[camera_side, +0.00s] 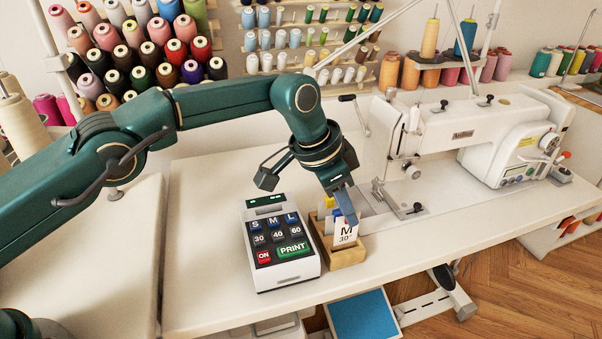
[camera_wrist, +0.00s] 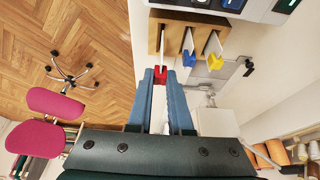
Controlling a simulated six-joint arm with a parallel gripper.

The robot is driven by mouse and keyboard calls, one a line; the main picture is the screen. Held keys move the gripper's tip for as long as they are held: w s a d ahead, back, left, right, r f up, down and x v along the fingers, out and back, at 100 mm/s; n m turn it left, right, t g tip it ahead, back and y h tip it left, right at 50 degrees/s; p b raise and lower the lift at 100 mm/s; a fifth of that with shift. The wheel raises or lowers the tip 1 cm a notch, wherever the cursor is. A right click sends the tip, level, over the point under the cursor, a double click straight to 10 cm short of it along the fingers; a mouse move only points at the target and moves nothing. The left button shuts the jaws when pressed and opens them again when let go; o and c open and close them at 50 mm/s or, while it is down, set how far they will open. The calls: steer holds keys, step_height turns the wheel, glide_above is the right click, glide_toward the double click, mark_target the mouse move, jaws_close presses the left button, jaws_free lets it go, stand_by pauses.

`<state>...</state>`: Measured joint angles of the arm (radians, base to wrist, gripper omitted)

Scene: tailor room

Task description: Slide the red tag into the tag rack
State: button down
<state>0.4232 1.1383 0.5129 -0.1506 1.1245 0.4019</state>
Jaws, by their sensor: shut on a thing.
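My gripper (camera_side: 346,205) is shut on the red tag, a white card marked "M 30" (camera_side: 346,234) with a red clip. The red clip (camera_wrist: 160,76) shows between my blue fingertips (camera_wrist: 161,74) in the wrist view. The wooden tag rack (camera_side: 347,258) stands directly below my gripper, and it also shows at the top of the wrist view (camera_wrist: 200,17). The card is upright at the rack's front slot. I cannot tell how deep its lower edge sits. A blue-clipped tag (camera_wrist: 189,58) and a yellow-clipped tag (camera_wrist: 215,62) stand in the neighbouring slots.
A label printer (camera_side: 279,240) with several keys stands just left of the rack. A white sewing machine (camera_side: 470,140) stands behind and to the right. Thread spools (camera_side: 140,45) fill racks at the back. The table (camera_side: 440,240) right of the rack is clear.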

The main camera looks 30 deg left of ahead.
mark_target(344, 221)
steer(key=shift+f, duration=0.75)
steer(key=shift+f, duration=0.7)
steer(key=shift+f, duration=0.15)
steer(key=c, duration=0.8)
jaws_free()
steer(key=shift+o, duration=0.2)
steer(key=shift+v, duration=2.55)
